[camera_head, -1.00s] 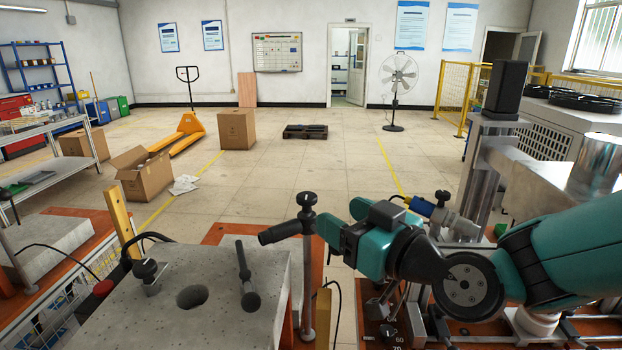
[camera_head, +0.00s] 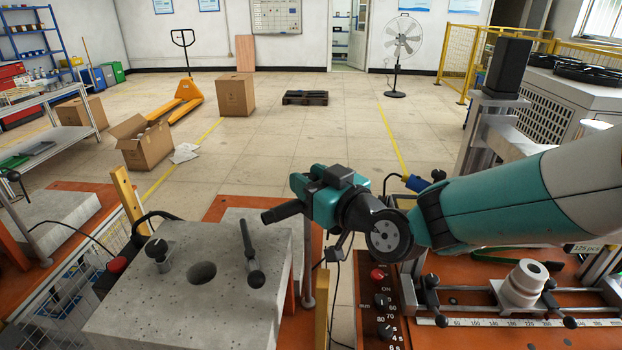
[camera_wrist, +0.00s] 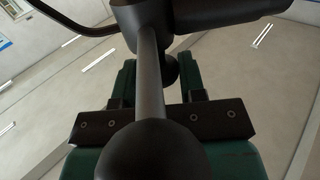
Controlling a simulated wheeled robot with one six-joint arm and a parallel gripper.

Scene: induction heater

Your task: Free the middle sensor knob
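The middle sensor stand is a grey post (camera_head: 309,265) right of the concrete block, with a black sensor handle (camera_head: 285,212) sticking out to the left. Its top and knob are hidden behind my gripper in the head view. My teal gripper (camera_head: 315,192) is at the top of this post. In the wrist view, a dark rod (camera_wrist: 149,85) ends in a large black knob (camera_wrist: 135,155) close to the camera. My gripper's green fingers (camera_wrist: 157,80) stand apart behind the rod. A small dark ball (camera_wrist: 169,70) shows between them; I cannot tell whether they touch it.
A control panel (camera_head: 374,325) with a red button stands below my arm. A white fixture (camera_head: 523,284) is at the right. Open floor lies beyond.

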